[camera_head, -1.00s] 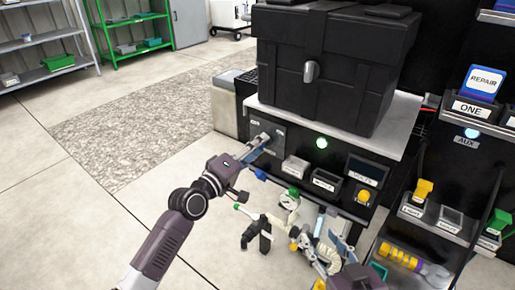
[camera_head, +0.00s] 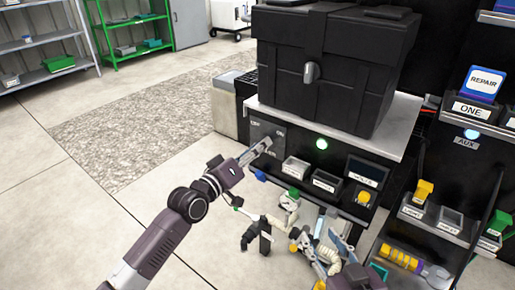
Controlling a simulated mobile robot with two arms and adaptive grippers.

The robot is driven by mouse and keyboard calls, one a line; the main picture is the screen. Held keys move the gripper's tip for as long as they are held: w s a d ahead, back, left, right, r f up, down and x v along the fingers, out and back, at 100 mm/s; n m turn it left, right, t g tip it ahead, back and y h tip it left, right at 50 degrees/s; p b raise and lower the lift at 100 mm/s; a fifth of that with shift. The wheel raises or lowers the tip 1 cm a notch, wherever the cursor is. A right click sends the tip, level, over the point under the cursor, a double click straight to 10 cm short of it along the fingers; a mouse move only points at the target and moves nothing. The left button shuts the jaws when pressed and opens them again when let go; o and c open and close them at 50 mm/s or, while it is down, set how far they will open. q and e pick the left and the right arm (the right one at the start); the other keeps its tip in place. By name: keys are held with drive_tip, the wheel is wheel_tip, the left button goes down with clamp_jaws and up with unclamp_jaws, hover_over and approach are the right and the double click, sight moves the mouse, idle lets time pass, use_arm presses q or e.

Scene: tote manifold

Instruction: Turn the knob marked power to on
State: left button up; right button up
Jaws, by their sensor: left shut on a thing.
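The grey knob panel (camera_head: 282,127) is on the front of the black cabinet, left of a lit green-white light. It carries small labels, one of which seems to read ON; I cannot make out the word power. My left gripper (camera_head: 266,144) reaches the panel from the lower left. Its fingers are shut on the knob, which they mostly hide, so its pointing direction is unclear. My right gripper (camera_head: 304,242) is low among cluttered parts at the bottom centre; its fingers are hard to make out.
A large black case (camera_head: 340,65) stands on the cabinet top. Labelled bins (camera_head: 296,170) and a yellow button (camera_head: 363,197) are right of the panel. A shelf rack (camera_head: 440,220) stands at the right. The floor at left is clear.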

use_arm(q)
drive_tip(key=shift+f, duration=0.1)
drive_tip(key=o, duration=1.2)
drive_tip(key=shift+c, duration=0.2)
drive_tip(key=shift+s+a, duration=0.1)
drive_tip(key=v, duration=1.1)
drive_tip(key=shift+s+a, duration=0.2)
drive_tip(key=shift+s, duration=0.1)
